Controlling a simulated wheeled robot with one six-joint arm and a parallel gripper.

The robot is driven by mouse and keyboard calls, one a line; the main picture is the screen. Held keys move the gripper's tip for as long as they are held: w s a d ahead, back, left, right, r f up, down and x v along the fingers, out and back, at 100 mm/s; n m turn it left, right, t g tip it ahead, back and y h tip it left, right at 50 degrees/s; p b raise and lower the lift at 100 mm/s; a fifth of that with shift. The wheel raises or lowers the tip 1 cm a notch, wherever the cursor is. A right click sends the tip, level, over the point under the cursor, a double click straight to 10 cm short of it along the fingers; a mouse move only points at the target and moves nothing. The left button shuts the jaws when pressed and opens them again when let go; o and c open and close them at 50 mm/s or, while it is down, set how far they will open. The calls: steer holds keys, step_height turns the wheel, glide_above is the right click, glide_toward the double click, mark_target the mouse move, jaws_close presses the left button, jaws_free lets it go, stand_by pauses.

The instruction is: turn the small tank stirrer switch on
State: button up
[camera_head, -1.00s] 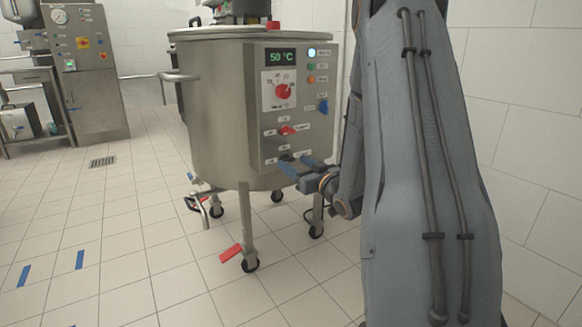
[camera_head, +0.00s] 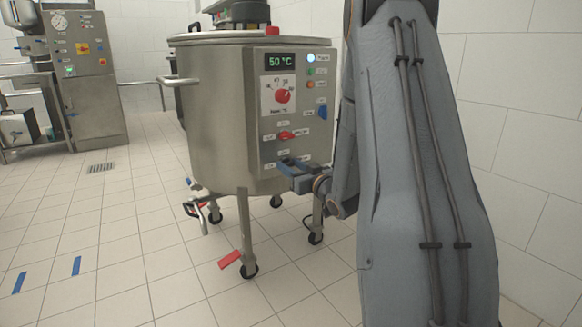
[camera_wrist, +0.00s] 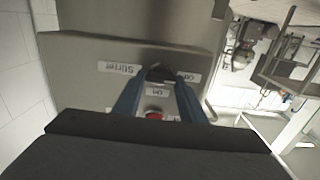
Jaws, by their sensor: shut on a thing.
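The small steel tank (camera_head: 222,110) stands on wheeled legs, with a control panel (camera_head: 318,130) on its front. My gripper (camera_head: 293,163) is at the lower part of the panel. In the wrist view, its two blue fingers (camera_wrist: 160,80) are shut on the dark stirrer switch (camera_wrist: 160,72). Labels reading "Stirrer" (camera_wrist: 119,68), "On" and "Off" surround the switch and appear upside down there. The fingers hide much of the switch in the head view, and I cannot tell its position.
A red switch (camera_head: 286,135) sits just above the gripper on the panel, with a red temperature dial (camera_head: 282,96) and a blue switch (camera_head: 323,112) higher up. The display (camera_head: 280,61) reads 50 °C. A white wall (camera_head: 520,120) is at the right.

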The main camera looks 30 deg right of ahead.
steer(key=shift+m+p, duration=0.3)
steer(key=shift+p, duration=0.25)
steer(key=m+p, duration=0.3)
steer(key=p, duration=0.3)
steer(key=shift+s+d+r+m, duration=0.1)
steer(key=shift+m, duration=0.3)
steer(key=m+p, duration=0.4)
steer(key=p, duration=0.1)
steer(key=shift+d+m+p, duration=0.1)
steer(key=shift+m+p, duration=0.2)
steer(key=m+p, duration=0.4)
steer(key=shift+d+f+m+p, duration=0.1)
steer(key=shift+f+m+p, duration=0.1)
steer(key=shift+m+p, duration=0.85)
steer(key=shift+f+m+p, duration=0.2)
steer(key=shift+m+p, duration=0.4)
steer(key=shift+m, duration=0.75)
steer(key=o, duration=1.1)
steer(key=shift+c, duration=0.2)
